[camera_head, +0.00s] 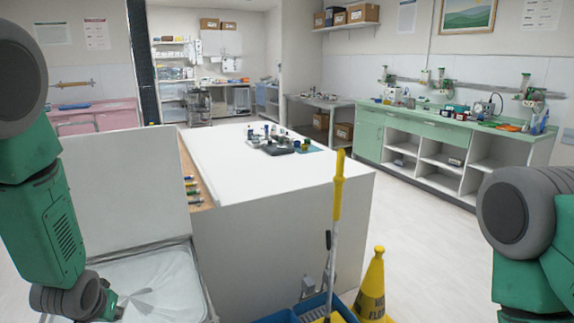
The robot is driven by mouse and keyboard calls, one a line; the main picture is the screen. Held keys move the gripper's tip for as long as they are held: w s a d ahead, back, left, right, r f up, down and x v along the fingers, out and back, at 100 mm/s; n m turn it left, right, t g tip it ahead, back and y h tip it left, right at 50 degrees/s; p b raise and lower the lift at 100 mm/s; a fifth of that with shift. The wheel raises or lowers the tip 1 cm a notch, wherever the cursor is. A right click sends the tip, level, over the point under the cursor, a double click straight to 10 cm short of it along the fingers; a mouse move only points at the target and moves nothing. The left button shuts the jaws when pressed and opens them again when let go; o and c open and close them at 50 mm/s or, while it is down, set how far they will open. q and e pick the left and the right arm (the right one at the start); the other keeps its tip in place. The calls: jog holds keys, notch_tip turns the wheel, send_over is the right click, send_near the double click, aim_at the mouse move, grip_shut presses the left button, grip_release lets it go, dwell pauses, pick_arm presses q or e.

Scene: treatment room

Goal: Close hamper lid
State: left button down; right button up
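The hamper (208,290) stands at the lower left with its top open and a pale liner bag (165,285) inside. Its white lid (125,190) stands raised, roughly upright, at the back of the opening. My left arm comes down in front of the lid's left part. My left gripper (112,304) is low at the left front of the hamper opening, overlapping the liner in the picture. Its fingers are small and partly cut off, so I cannot tell whether they are open or touching anything. My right arm shows at the right edge; its gripper is out of view.
A white-topped counter (235,165) stands right behind the hamper. A yellow-handled mop (337,200) in a blue bucket (285,315) and a yellow wet-floor cone (372,285) stand to the right. Open floor (425,235) lies farther right, before green cabinets (370,137).

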pick_arm(q)
jog(key=s+d+f+m+g+h+b, duration=0.1)
jog(key=s+d+f, duration=0.5)
jog(key=s+f, duration=0.7)
jog(key=s+g, duration=0.1)
jog(key=s, duration=0.1)
jog(key=shift+s+d+g+h, duration=0.15)
jog(key=shift+s+g+h, duration=0.15)
jog(key=shift+s+g, duration=0.1)
jog(key=c, duration=1.9)
grip_release()
jog(key=s+d+f+g, duration=0.1)
jog(key=s+d+f, duration=0.1)
jog(key=s, duration=0.5)
jog(key=s+d+f+m+g+h+b, duration=0.1)
jog(key=s+d+f, duration=0.1)
jog(key=s, duration=0.5)
jog(key=shift+d, duration=0.85)
jog(key=shift+a, duration=0.1)
